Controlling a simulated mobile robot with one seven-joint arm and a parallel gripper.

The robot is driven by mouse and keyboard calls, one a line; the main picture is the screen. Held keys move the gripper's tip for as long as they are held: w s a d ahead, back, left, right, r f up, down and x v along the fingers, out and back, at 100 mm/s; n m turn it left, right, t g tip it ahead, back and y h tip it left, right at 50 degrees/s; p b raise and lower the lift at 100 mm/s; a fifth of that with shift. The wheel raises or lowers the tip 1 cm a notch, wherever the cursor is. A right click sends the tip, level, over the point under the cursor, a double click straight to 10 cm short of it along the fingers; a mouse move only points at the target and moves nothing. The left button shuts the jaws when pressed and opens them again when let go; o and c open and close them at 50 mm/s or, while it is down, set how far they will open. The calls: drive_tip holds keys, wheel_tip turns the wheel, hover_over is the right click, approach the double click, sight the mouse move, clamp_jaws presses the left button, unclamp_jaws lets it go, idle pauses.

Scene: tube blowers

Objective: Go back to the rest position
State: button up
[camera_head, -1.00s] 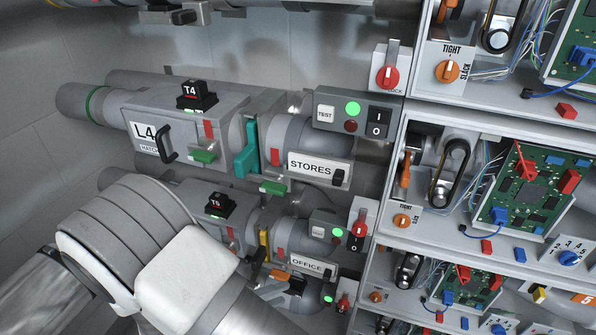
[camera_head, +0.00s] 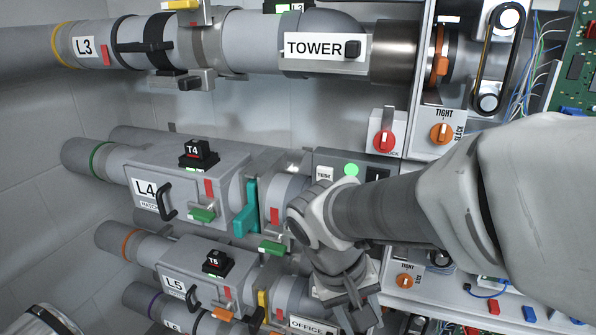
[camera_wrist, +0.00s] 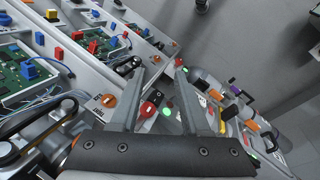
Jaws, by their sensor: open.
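My gripper (camera_wrist: 158,90) shows in the wrist view with its two fingers apart and nothing between them. Beyond the fingertips lie a red knob (camera_wrist: 148,108) and a green light (camera_wrist: 167,111); I cannot tell the distance. In the head view my gripper (camera_head: 352,312) hangs low at the centre, in front of the OFFICE pipe row. My arm comes in from the right and hides the STORES label and part of the shelves.
Pipe units L4 (camera_head: 146,188) and L5 (camera_head: 174,284) run at left, with a teal lever (camera_head: 250,208). The TOWER pipe (camera_head: 255,42) runs above. A red lock knob (camera_head: 383,141) and shelves with circuit boards (camera_wrist: 105,42) are close to my arm. Grey floor (camera_wrist: 260,40) is clear.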

drive_tip(key=s+d+r+m+t+y, duration=0.2)
drive_tip(key=s+d+r+t+y, duration=0.25)
drive_tip(key=r, duration=0.45)
wheel_tip(320, 180, up, 14)
drive_tip(key=p, duration=1.5)
drive_tip(key=shift+a+r+n+h, duration=0.2)
drive_tip(key=shift+n+h, duration=0.1)
drive_tip(key=shift+h, duration=0.05)
drive_tip(key=shift+s+t, duration=0.1)
drive_tip(key=shift+t, duration=0.15)
